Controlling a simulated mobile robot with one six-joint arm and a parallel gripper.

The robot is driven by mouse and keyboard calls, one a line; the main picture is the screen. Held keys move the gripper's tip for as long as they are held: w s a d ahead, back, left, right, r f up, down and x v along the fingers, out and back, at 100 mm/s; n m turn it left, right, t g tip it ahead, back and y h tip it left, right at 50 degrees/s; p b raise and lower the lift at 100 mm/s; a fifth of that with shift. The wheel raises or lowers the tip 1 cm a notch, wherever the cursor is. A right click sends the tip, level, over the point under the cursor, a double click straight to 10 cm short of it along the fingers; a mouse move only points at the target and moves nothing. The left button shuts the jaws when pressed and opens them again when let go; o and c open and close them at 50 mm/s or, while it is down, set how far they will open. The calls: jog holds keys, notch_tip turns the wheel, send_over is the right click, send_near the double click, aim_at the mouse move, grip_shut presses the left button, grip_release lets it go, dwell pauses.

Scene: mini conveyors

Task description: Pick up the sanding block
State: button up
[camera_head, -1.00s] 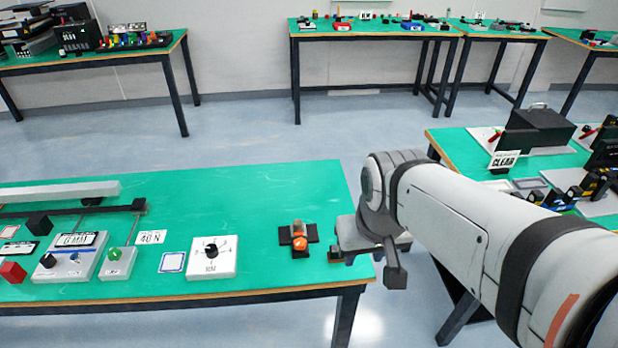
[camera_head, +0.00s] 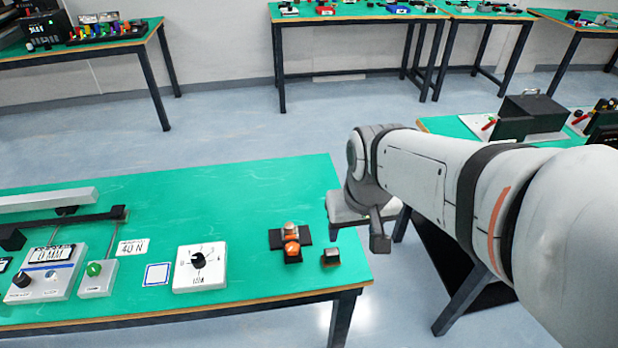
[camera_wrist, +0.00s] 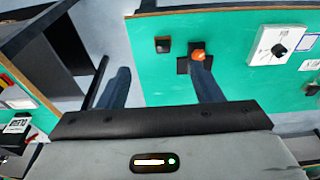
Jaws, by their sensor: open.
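A small dark block with a greyish top (camera_head: 331,257), which looks like the sanding block, lies on the green table near its right front corner. It also shows in the wrist view (camera_wrist: 162,45), near the table edge, beyond and between my two fingers. My gripper (camera_head: 357,232) is open and empty beside the table's right edge, up and to the right of the block in the head view. In the wrist view its two fingers (camera_wrist: 162,84) are spread wide, with nothing between the tips.
An orange-topped piece on a black cross-shaped base (camera_head: 291,247) stands close left of the block. A white dial box (camera_head: 200,280) and a blue-framed card (camera_head: 157,274) lie farther left. Another green table (camera_head: 450,126) with equipment stands at right. The green surface behind the block is clear.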

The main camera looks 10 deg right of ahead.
jog(key=w+f, duration=0.3)
jog(key=f, duration=0.1)
jog(key=w+f+g+b, duration=0.1)
jog(key=w+f, duration=0.2)
jog(key=f, duration=0.1)
jog(key=w+f+g+b, duration=0.1)
jog(key=w+f, duration=0.2)
jog(key=f, duration=0.1)
jog(key=shift+w+f, duration=0.25)
jog(key=shift+f, duration=0.1)
send_over(332, 251)
jog(key=f, duration=0.4)
jog(key=shift+s+d, duration=0.15)
jog(key=shift+s, duration=0.15)
jog(key=f, duration=0.8)
jog(key=shift+w, duration=0.25)
jog(key=shift+c, duration=0.2)
jog(key=c, duration=1)
notch_tip(332, 251, up, 10)
